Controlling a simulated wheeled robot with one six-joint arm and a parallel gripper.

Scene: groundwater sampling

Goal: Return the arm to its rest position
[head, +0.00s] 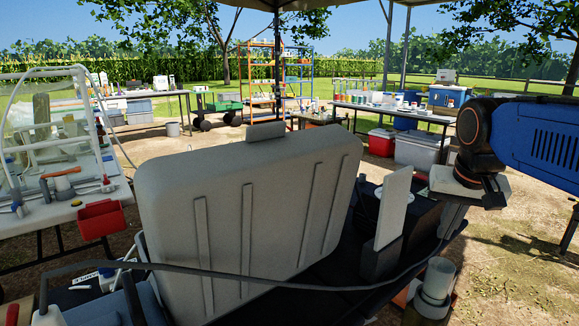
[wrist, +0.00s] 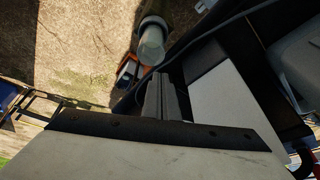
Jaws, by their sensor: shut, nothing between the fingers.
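My blue arm (head: 535,135) reaches in from the right edge in the head view, with its black wrist joint bent down over a pale plate. My gripper (wrist: 160,95) shows in the wrist view as two grey fingers together, shut and empty. It is above the dark deck's edge, close to a grey cylinder with a pale top (wrist: 152,40). That cylinder also shows in the head view (head: 438,280), below and left of the wrist. I cannot make out the fingertips clearly in the head view.
A large grey ribbed case (head: 250,215) stands in front. A pale upright panel (head: 394,205) is near the wrist. A dark hose (head: 300,278) crosses the front. A red bin (head: 101,218) hangs at the left table. Open dirt ground (head: 515,245) lies right.

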